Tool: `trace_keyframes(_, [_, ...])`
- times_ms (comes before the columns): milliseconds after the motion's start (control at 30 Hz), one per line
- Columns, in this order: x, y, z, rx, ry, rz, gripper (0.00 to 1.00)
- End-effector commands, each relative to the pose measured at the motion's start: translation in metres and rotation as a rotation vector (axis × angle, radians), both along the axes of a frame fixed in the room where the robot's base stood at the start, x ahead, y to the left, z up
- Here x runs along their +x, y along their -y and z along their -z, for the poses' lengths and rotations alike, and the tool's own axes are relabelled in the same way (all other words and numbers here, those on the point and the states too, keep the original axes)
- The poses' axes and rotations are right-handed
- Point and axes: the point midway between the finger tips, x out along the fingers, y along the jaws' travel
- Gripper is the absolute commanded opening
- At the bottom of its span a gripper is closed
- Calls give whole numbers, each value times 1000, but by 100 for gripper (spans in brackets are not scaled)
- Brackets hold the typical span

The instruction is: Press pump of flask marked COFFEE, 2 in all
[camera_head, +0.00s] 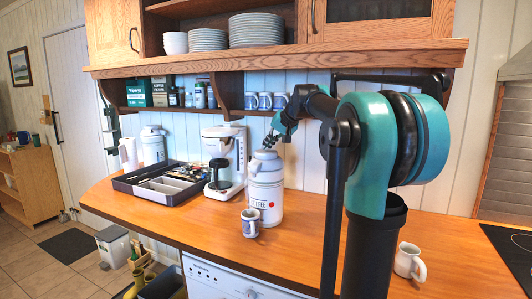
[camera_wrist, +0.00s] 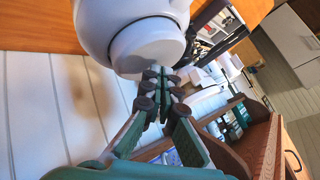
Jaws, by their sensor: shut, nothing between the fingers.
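A second white flask (camera_head: 153,147) stands farther left at the back. My gripper (camera_head: 268,142) is shut and empty, just above the nearer flask's top. In the wrist view, the shut fingertips (camera_wrist: 160,76) lie at the edge of the round white pump top (camera_wrist: 146,46). I cannot tell whether they touch it.
A mug (camera_head: 250,222) stands in front of the flask. A white coffee maker (camera_head: 224,143) and a dark utensil tray (camera_head: 123,184) are to the left. A shelf (camera_head: 180,109) with mugs hangs behind. Another white mug (camera_head: 409,261) is at the right. The front-middle counter is clear.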

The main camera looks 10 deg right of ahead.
Motion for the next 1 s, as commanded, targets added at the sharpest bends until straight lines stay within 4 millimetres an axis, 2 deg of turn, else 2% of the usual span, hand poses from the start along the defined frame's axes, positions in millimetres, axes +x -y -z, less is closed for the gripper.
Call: trace_keyframes(1000, [0,0,11,0,-1,-1,0])
